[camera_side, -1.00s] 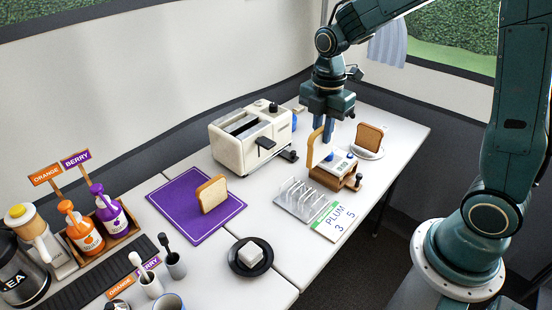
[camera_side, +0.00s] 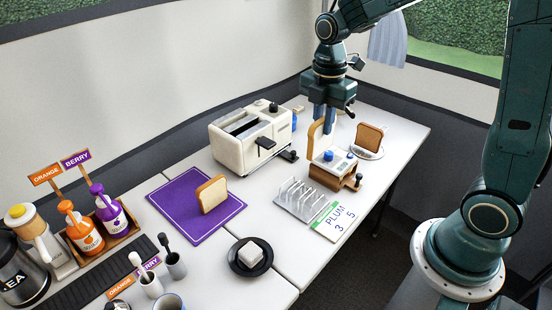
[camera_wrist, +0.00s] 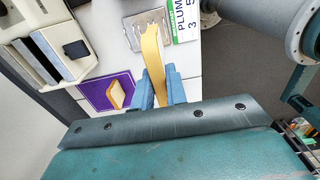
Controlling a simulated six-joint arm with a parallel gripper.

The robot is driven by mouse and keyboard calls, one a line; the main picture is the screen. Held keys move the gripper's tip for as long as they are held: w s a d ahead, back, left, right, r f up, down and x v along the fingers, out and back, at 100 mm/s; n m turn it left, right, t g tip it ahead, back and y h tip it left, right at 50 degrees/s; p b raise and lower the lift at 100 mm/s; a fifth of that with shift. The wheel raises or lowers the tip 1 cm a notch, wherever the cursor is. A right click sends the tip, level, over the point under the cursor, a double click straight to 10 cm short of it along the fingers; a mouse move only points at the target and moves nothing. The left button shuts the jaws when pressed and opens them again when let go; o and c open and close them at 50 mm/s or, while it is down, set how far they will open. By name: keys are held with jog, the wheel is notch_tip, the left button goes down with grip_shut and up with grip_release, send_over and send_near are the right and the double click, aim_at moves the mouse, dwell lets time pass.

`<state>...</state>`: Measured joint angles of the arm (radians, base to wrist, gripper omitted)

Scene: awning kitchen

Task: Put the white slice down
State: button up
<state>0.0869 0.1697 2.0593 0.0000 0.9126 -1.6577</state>
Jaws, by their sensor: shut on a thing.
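My gripper (camera_side: 329,120) points down above the far side of the scale-like device and is shut on a pale slice (camera_side: 314,142). The slice hangs upright, edge-on, beside the device's left end; I cannot tell whether its bottom touches anything. In the wrist view the slice (camera_wrist: 153,62) stands out between the blue fingers (camera_wrist: 158,90). A second slice (camera_side: 212,194) stands on the purple mat (camera_side: 178,206).
The cream toaster (camera_side: 232,150) stands left of my gripper. The small device with a blue knob (camera_side: 345,160), the wire rack (camera_side: 298,192) and the PLUM card (camera_side: 336,222) are near the held slice. A black dish (camera_side: 238,268) with a white block is in front.

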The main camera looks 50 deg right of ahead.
jog(key=w+d+r, duration=0.1)
jog(key=w+d, duration=1.4)
jog(key=d, duration=0.6)
jog(key=w+d+f, duration=0.1)
jog(key=w+d, duration=0.1)
jog(key=d, duration=0.6)
jog(key=shift+w+f, duration=0.25)
jog(key=shift+f, duration=0.05)
jog(key=shift+f, duration=0.1)
notch_tip(320, 180, down, 20)
jog(key=shift+r, duration=0.1)
jog(key=o, duration=0.8)
